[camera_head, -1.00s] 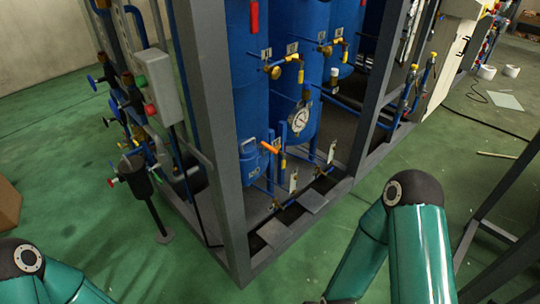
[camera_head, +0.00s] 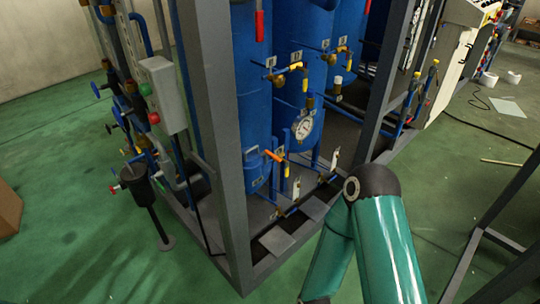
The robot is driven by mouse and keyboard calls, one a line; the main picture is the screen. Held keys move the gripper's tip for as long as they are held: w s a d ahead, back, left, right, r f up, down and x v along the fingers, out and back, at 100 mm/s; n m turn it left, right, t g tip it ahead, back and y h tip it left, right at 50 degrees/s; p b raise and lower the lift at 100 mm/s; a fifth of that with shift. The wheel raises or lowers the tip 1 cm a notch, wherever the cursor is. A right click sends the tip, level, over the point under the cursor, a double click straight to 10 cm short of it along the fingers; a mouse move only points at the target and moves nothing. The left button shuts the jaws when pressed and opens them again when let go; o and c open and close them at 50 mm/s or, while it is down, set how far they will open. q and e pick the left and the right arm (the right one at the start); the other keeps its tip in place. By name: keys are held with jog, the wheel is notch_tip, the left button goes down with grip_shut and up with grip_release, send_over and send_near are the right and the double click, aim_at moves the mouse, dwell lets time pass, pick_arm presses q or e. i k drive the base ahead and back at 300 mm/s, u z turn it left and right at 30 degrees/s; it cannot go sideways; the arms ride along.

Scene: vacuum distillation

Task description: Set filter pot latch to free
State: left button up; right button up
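A small blue pot (camera_head: 257,172) stands low inside the grey frame, at the foot of a tall blue column. An orange handle (camera_head: 274,156) sits at its upper right edge. It looks like a latch, but I cannot tell its state at this size. Neither gripper shows in the head view. My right arm comes in at the bottom right, and its gripper end is out of the picture. My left arm is out of view.
A grey frame post (camera_head: 219,150) stands left of the pot. A round gauge (camera_head: 305,127) and yellow-handled valves (camera_head: 297,67) are on the columns. A black funnel-topped stand (camera_head: 137,183) and a control box (camera_head: 162,95) are at left.

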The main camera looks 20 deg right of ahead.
aim_at(266, 153)
jog(key=i, duration=0.95)
jog(key=z, duration=0.05)
